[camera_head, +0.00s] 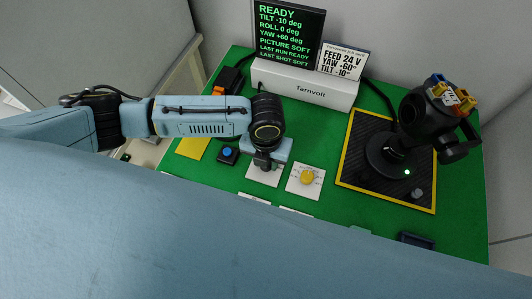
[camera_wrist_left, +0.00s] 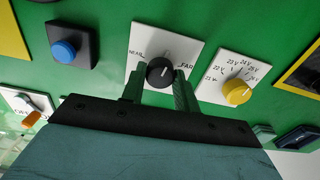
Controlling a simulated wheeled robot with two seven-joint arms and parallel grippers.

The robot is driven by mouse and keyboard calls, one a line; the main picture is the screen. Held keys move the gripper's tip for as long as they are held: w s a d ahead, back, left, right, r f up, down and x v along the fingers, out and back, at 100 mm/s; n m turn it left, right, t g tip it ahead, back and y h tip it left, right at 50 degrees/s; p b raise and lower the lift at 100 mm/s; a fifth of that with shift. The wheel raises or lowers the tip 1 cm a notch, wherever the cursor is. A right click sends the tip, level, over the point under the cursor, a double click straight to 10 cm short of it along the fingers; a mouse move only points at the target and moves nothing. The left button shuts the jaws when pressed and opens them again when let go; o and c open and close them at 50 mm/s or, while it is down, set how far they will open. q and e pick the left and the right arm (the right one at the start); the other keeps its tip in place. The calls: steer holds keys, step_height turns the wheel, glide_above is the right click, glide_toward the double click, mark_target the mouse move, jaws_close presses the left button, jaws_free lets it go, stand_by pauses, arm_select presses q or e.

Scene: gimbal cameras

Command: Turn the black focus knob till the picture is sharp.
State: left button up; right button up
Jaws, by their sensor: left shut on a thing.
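The black focus knob (camera_wrist_left: 160,72) sits on a white plate (camera_wrist_left: 140,42) marked NEAR at left and FAR at right. Its white line points up and slightly right in the left wrist view. My left gripper (camera_wrist_left: 159,88) has a finger on each side of the knob and is shut on it. In the head view the gripper (camera_head: 264,160) reaches down over the plate and mostly hides the knob. The screen (camera_head: 288,32) reads READY, tilt -10, roll 0, yaw +60, PICTURE SOFT, last run READY, last shot SOFT. My right gripper is out of view.
A yellow voltage knob (camera_head: 307,176) is close on the right. A blue button (camera_head: 227,152) is close on the left. A black camera gimbal (camera_head: 392,155), green light lit, stands on a yellow-edged pad. An orange-tipped switch (camera_wrist_left: 31,118) shows at lower left. My blue arm covers the foreground.

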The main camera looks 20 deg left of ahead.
arm_select(q)
steer(key=shift+r+n+p, duration=0.15)
steer(key=shift+n+p, duration=0.7)
steer(key=shift+n, duration=0.05)
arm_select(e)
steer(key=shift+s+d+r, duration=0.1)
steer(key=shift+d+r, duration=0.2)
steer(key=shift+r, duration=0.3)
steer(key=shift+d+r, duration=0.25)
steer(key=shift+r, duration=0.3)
arm_select(q)
steer(key=o, duration=1)
steer(key=shift+c, duration=0.2)
step_height(320, 180, up, 13)
steer(key=p, duration=0.1)
steer(key=shift+p, duration=0.3)
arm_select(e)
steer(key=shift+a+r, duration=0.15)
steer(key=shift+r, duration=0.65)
